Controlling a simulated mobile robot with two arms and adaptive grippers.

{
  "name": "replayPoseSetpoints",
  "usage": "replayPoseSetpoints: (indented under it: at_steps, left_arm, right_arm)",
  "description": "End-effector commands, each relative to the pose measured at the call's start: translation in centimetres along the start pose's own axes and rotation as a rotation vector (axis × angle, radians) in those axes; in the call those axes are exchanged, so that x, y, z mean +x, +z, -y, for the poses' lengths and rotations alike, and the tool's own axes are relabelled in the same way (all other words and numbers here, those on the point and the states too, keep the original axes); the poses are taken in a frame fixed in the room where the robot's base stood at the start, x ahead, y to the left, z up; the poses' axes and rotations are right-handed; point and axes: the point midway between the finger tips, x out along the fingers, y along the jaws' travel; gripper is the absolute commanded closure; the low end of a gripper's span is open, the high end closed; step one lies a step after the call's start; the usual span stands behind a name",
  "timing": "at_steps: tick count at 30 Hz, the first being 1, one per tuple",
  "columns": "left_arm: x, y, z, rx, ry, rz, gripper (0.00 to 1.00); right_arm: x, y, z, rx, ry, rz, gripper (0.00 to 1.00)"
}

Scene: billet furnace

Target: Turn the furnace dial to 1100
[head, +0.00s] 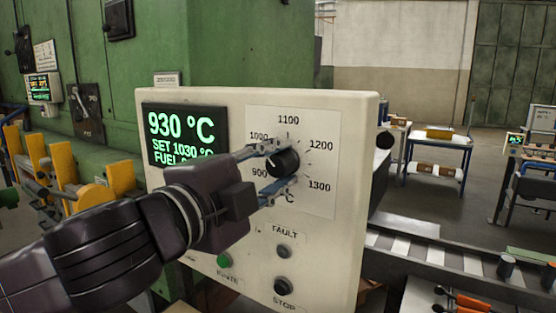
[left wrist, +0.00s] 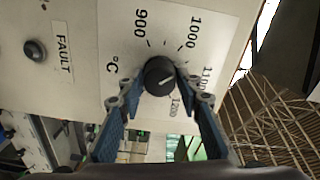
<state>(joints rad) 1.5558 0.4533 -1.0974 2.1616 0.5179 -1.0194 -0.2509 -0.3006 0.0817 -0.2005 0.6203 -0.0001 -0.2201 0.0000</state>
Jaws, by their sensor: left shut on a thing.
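The furnace dial (head: 284,162) is a round black knob on the cream control panel (head: 345,235). Its scale is marked 900 to 1300. The dial's white pointer mark points up and left, between 1000 and 1100. The display (head: 186,135) reads 930 °C and SET 1030 °C; its bottom line is partly hidden by my gripper. My left gripper (head: 272,169) is shut on the dial, with one finger above and one below it. In the left wrist view the dial (left wrist: 159,76) sits between the two blue-grey fingers (left wrist: 152,92). My right gripper is not in view.
A green button (head: 224,260), a FAULT lamp (head: 284,252) and a STOP button (head: 283,286) are below the dial. A roller conveyor (head: 455,262) runs to the right of the panel. Orange-handled tools (head: 470,301) lie at the bottom right.

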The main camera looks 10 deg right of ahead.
Motion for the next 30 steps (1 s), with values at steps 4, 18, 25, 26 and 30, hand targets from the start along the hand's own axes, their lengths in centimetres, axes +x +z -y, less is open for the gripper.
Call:
replayPoseSetpoints:
  at_steps: [4,18,25,26,30]
  left_arm:
    - [0.0,0.0,0.0,0.140,0.002,0.000,0.92]
    - [0.0,0.0,-0.2,0.542,0.002,-0.001,0.92]
    - [0.0,0.1,-0.3,0.665,0.002,-0.001,0.92]
    - [0.0,0.1,-0.3,0.676,0.002,-0.001,0.92]
    - [0.0,0.1,-0.4,0.714,0.002,-0.002,0.92]
  right_arm:
    - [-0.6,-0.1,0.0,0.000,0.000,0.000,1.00]
    - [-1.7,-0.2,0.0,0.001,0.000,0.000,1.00]
    - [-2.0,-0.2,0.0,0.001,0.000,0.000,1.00]
    - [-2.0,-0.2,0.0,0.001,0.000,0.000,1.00]
    - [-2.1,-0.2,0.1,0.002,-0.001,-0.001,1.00]
